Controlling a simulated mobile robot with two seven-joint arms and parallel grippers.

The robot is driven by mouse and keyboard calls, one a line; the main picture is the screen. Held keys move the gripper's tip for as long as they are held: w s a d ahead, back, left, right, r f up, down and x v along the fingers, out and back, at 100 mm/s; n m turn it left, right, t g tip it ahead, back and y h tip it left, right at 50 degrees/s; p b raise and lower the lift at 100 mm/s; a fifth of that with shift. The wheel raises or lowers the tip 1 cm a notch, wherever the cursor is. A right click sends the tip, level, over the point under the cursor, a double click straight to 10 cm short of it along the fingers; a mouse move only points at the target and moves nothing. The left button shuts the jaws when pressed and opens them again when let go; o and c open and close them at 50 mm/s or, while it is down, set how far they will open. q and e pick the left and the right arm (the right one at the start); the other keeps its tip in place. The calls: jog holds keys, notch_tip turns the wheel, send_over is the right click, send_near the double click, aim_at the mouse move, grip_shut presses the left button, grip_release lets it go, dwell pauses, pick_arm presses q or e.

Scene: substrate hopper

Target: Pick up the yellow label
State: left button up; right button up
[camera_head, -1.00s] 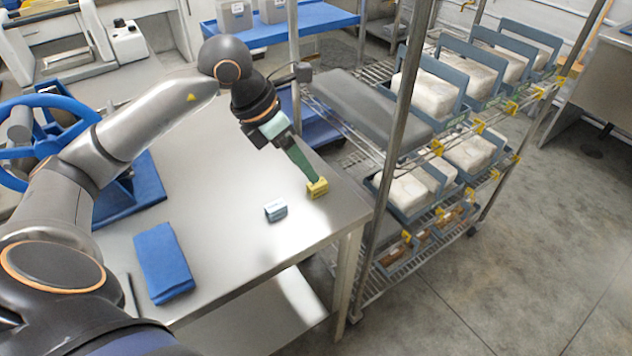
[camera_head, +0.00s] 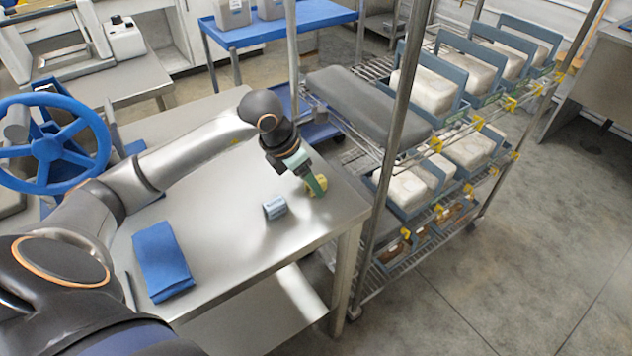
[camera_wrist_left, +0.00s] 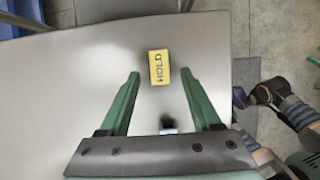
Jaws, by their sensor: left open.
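The yellow label (camera_head: 314,190) is a small block near the right edge of the steel table (camera_head: 225,245). My left gripper (camera_head: 318,184) is open, with green fingers, above and around the label's place in the head view. In the left wrist view my left gripper (camera_wrist_left: 160,74) has a fingertip on either side of the label, with gaps on both sides. One finger partly hides the label in the head view. My right gripper does not show.
A small grey-blue block (camera_head: 275,207) stands on the table just left of the label. A folded blue cloth (camera_head: 162,261) lies nearer the front. A wire rack with a steel post (camera_head: 385,165) stands close to the table's right side.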

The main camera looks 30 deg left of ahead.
pick_arm(q)
jog(key=shift+w+f, duration=0.1)
jog(key=shift+f, duration=0.25)
jog(key=shift+c, duration=0.4)
grip_shut()
